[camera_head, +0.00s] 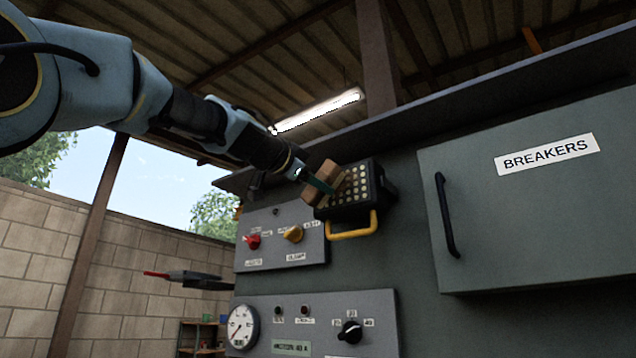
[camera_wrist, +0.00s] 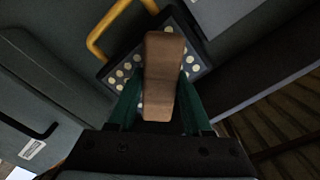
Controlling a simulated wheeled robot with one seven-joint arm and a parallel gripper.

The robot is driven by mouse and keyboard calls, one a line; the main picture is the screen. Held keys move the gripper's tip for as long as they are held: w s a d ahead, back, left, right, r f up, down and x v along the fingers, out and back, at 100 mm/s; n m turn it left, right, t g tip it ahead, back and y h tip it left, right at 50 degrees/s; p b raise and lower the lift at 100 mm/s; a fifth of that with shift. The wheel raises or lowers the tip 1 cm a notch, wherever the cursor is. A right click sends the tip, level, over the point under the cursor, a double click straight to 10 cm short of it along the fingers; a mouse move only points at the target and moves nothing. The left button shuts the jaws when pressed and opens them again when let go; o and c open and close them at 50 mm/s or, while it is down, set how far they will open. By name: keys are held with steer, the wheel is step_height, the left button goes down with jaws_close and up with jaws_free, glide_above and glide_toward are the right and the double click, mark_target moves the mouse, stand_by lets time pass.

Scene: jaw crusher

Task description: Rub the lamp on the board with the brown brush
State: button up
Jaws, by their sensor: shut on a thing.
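The lamp (camera_head: 357,189) is a black box with a grid of pale round lights and a yellow handle below it, mounted high on the grey-green board (camera_head: 400,260). The brown brush (camera_head: 320,184) is a wooden block held in my gripper (camera_head: 312,180), in front of the lamp's left part. In the wrist view the brush (camera_wrist: 163,75) lies between the green fingers of my gripper (camera_wrist: 160,112) and covers the middle of the lamp (camera_wrist: 122,68). My gripper is shut on the brush. I cannot tell whether the brush touches the lamp face.
A panel with red and yellow knobs (camera_head: 282,236) is left of and below the lamp. A lower panel has a gauge (camera_head: 242,327) and a black dial. The breakers door (camera_head: 540,200) with its black handle is at right. A ledge (camera_head: 430,110) overhangs the board's top.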

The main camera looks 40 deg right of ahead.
steer(key=shift+p+x, duration=0.3)
steer(key=shift+x, duration=0.75)
steer(key=shift+s+d, duration=0.2)
steer(key=shift+s, duration=0.75)
steer(key=shift+s+d, duration=0.2)
steer(key=shift+s, duration=0.7)
steer(key=shift+s+d+r+p, duration=0.1)
steer(key=shift+s+d+p, duration=0.1)
steer(key=shift+s+p, duration=0.4)
steer(key=shift+s+d+r+p, duration=0.1)
steer(key=shift+s+d+p, duration=0.1)
steer(key=shift+s+p, duration=0.35)
steer(key=shift+s+d+f, duration=0.1)
steer(key=shift+s+d, duration=0.1)
steer(key=shift+s, duration=0.4)
steer(key=shift+s+f, duration=0.1)
steer(key=shift+f, duration=0.05)
steer(key=shift+b, duration=0.3)
steer(key=shift+w+a+f+b, duration=0.15)
steer(key=shift+w+a+b, duration=0.05)
steer(key=shift+w+b, duration=0.75)
steer(key=shift+w+a+b, duration=0.25)
steer(key=shift+w+b, duration=0.35)
steer(key=shift+w, duration=0.45)
